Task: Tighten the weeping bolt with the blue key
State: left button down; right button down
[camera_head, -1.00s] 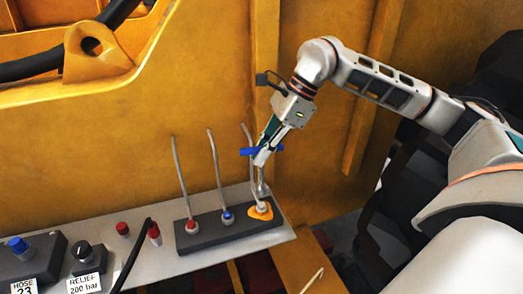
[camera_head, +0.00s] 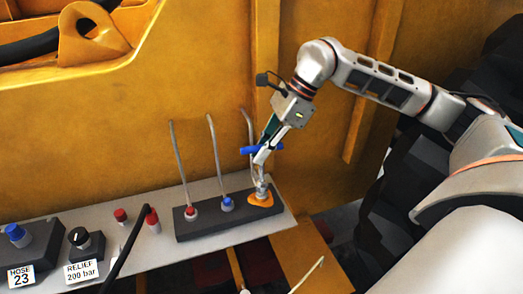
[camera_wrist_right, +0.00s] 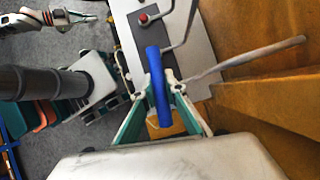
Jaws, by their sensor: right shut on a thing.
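My right gripper (camera_head: 262,154) is shut on the blue key's crossbar (camera_head: 249,150); the bar also shows between the fingers in the right wrist view (camera_wrist_right: 158,85). The key's grey shank points down to the bolt area on the black valve block (camera_head: 208,227). An orange patch (camera_head: 260,200) surrounds the bolt at the block's right end. The shank's lower end meets or nearly meets the bolt, and I cannot tell if it is seated. In the right wrist view my left gripper (camera_wrist_right: 80,17) shows small at top left, and its opening is unclear.
Several bent grey levers (camera_head: 215,152) rise from the block, one close to my right gripper. Red caps (camera_head: 152,217), a relief knob (camera_head: 79,238), a blue knob (camera_head: 16,234) and a black hose (camera_head: 128,255) are to the left. A yellow wall (camera_head: 110,140) stands behind.

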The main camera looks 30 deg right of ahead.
jog(key=shift+p, duration=0.35)
dwell(0.9)
jog(key=shift+f+b, duration=0.6)
jog(key=shift+f, duration=0.25)
dwell(0.3)
jog(key=shift+f+m+t+b, duration=0.1)
jog(key=shift+m+t+b, duration=0.4)
jog(key=shift+m+b, duration=0.4)
jog(key=shift+m+t+h, duration=0.3)
jog(key=shift+m+h, duration=0.1)
jog(key=shift+m, duration=0.5)
jog(key=shift+m+b, duration=0.35)
jog(key=shift+m, duration=0.05)
